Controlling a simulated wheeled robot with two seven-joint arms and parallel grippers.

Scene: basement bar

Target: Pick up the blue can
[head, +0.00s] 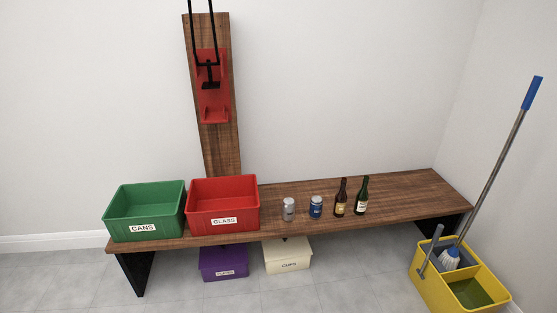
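The blue can (316,207) stands upright on the wooden bench (408,196) in the head view. It is between a silver can (289,209) on its left and a brown bottle (341,198) on its right, apart from both. Neither of my grippers shows in the head view, so nothing is seen holding the can.
A green bottle (362,196) stands right of the brown one. A green CANS bin (144,203) and red GLASS bin (223,196) sit on the bench's left. Purple (224,264) and cream (287,258) bins are below. A yellow mop bucket (433,285) stands right.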

